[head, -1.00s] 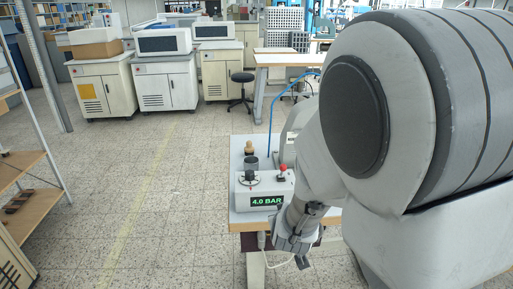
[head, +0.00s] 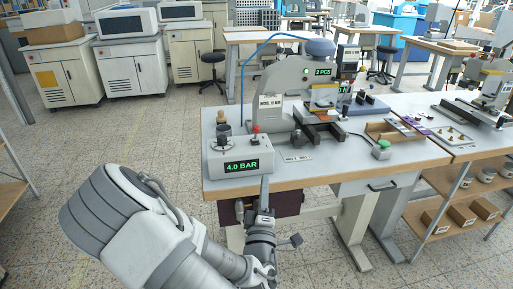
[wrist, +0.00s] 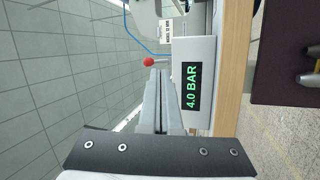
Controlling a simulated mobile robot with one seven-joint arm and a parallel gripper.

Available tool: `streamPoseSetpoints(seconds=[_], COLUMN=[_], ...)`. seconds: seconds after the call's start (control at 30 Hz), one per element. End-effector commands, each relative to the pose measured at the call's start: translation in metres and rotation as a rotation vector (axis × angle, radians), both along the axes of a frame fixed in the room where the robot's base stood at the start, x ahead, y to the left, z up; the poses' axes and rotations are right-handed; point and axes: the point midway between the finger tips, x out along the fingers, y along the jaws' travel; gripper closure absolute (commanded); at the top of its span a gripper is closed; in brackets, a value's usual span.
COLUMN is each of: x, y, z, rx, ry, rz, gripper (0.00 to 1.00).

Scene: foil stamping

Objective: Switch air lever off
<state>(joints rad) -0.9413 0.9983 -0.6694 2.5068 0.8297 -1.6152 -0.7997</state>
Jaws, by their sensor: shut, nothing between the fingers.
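The air lever is a short stem with a red ball knob (head: 256,129) on top of a white control box (head: 226,156). It stands roughly upright in the head view. The box's green display reads 4.0 BAR. In the wrist view, which is turned sideways, the red knob (wrist: 148,61) shows just beyond the fingertips and the box (wrist: 194,55) lies to their right. My gripper (head: 265,182) is shut and empty, in front of the box and below the knob, apart from the knob in the head view. The wrist view shows its closed fingers (wrist: 160,75) pointing towards the lever.
A stamping press (head: 284,82) stands behind the box, with a blue hose rising beside it. A dark knob (head: 223,131) sits left on the box. A green button (head: 383,145) and wooden tray (head: 393,130) lie right. The table edge (head: 300,183) is close to my gripper.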

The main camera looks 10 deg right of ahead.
Motion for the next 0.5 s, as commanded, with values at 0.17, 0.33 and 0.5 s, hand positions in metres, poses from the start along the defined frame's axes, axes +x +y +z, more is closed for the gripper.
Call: streamPoseSetpoints(seconds=[0.17, 0.33, 0.5], x=[-0.007, -0.009, -0.009], y=[0.015, 0.020, 0.019], z=[0.003, 0.006, 0.006], rx=[-0.133, -0.165, -0.164], ry=[-0.065, -0.085, -0.085], rz=[0.039, 0.050, 0.050], gripper=[1.00, 1.00, 1.00])
